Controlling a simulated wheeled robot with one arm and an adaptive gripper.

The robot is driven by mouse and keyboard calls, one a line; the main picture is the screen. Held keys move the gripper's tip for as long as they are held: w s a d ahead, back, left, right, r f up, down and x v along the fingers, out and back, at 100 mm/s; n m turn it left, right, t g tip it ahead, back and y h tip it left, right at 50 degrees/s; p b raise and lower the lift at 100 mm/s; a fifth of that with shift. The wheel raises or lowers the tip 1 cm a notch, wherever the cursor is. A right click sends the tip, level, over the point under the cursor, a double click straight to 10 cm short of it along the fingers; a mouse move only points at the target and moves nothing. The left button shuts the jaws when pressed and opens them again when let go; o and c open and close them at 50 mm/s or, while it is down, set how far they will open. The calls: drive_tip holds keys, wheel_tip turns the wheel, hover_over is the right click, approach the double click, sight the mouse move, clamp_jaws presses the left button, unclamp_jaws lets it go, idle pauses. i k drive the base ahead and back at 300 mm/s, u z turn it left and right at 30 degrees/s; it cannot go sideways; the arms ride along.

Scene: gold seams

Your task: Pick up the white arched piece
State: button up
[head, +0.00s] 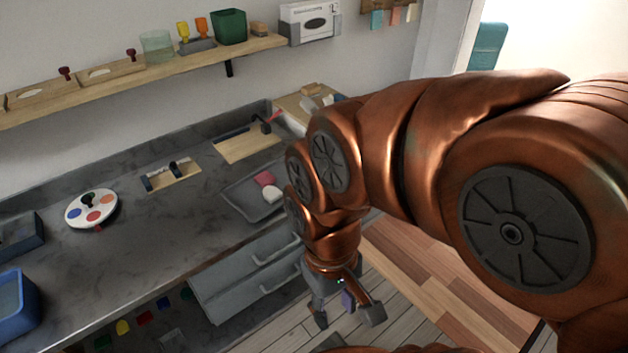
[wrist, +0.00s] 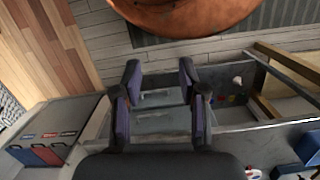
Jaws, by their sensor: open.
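A small white piece with a rounded edge (head: 273,194) lies in a shallow grey tray (head: 240,204) on the dark counter in the head view. It looks like the arched piece, but it is too small to be sure. A pink block (head: 264,179) lies right behind it in the tray. My gripper (head: 346,315) hangs open and empty over the floor, in front of the counter and right of the tray. In the wrist view my gripper (wrist: 159,75) also shows open, with the grey drawers (wrist: 158,122) between and beyond its fingers. I cannot make out the white piece in that view.
The dark counter (head: 140,235) carries a round paint palette (head: 91,209), a small wooden tool holder (head: 172,178) and a blue bin (head: 14,305). A wooden shelf (head: 130,80) runs above it. Grey drawers (head: 245,280) stand below the tray. The floor (head: 425,275) beside my gripper is clear.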

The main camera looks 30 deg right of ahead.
sight(272, 194)
drive_tip(key=z, duration=0.25)
drive_tip(key=i, duration=0.5)
drive_tip(key=z, duration=1.75)
drive_tip(key=k, duration=1.05)
drive_tip(key=u, duration=1.8)
